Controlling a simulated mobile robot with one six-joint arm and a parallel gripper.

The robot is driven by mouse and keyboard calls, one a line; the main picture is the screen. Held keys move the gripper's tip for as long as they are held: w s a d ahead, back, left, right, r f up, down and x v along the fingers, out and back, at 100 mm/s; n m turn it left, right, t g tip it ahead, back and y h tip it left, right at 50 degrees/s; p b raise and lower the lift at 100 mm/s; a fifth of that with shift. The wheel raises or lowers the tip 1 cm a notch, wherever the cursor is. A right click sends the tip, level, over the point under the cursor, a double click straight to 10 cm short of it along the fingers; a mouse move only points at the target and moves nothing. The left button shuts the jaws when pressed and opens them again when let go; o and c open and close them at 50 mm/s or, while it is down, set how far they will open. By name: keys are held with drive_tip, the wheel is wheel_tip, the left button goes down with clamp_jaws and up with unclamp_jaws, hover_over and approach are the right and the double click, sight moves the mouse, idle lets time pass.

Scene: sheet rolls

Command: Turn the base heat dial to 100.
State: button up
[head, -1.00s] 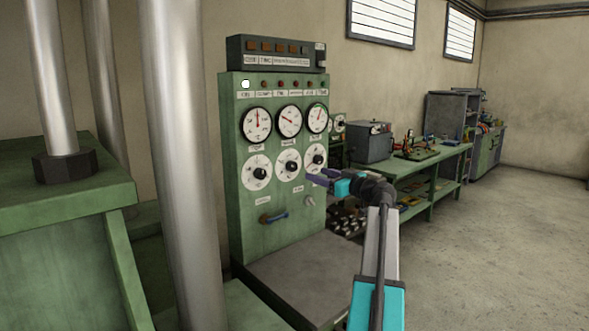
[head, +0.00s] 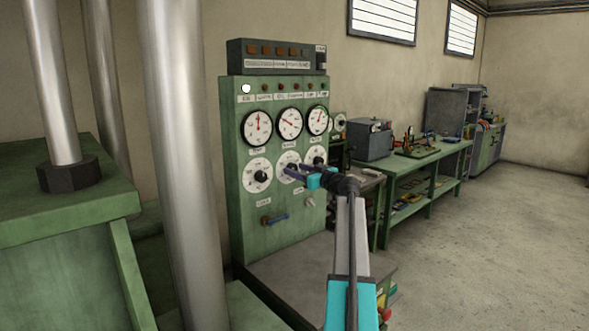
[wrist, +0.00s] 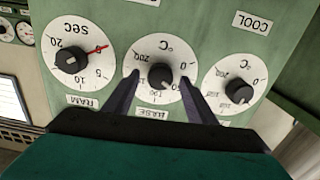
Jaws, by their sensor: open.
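The base heat dial (wrist: 162,77) is the middle of three white dials, with a black knob and a °C scale. In the wrist view its knob sits between my two fingertips. In the head view the dial (head: 283,164) is partly hidden behind my fingers. The knob's pale mark points to the lower right in the wrist view, seemingly on the 50-to-100 side; the exact reading is unclear. My gripper (wrist: 161,73) is open, its fingers on either side of the knob with gaps showing. Contact cannot be told. It also shows in the head view (head: 295,171).
The RAM dial (wrist: 71,62), with a red mark, and the COOL dial (wrist: 236,86) flank the base dial closely. A steel column (head: 180,150) stands left of the panel.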

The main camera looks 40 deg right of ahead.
drive_tip(key=shift+w, duration=0.55)
